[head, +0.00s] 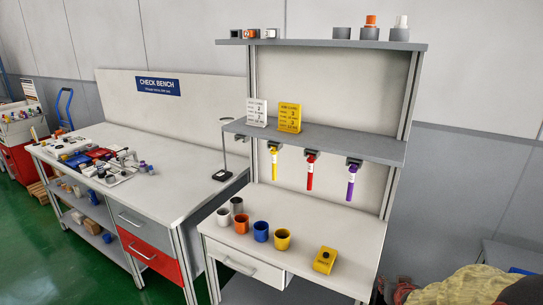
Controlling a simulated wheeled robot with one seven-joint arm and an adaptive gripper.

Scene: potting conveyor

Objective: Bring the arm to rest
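My gripper and arm do not show in the head view, so I cannot tell the arm's pose or whether the gripper is open or shut. The nearest work surface is a white bench (330,232) with a shelf frame above it. On it stand several upright cups: a white cup (223,217), a grey cup (237,204), an orange cup (241,223), a blue cup (261,231) and a yellow cup (282,239). A yellow box (324,260) with a dark button-like top is right of them.
Yellow, red and purple tubes (311,172) hang under the middle shelf (350,147), which holds two cards. Small containers stand on the top shelf (320,43). The check bench (180,145) at left bears a stand (223,155) and clutter. Green floor (70,265) is clear. A tan heap (460,287) lies lower right.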

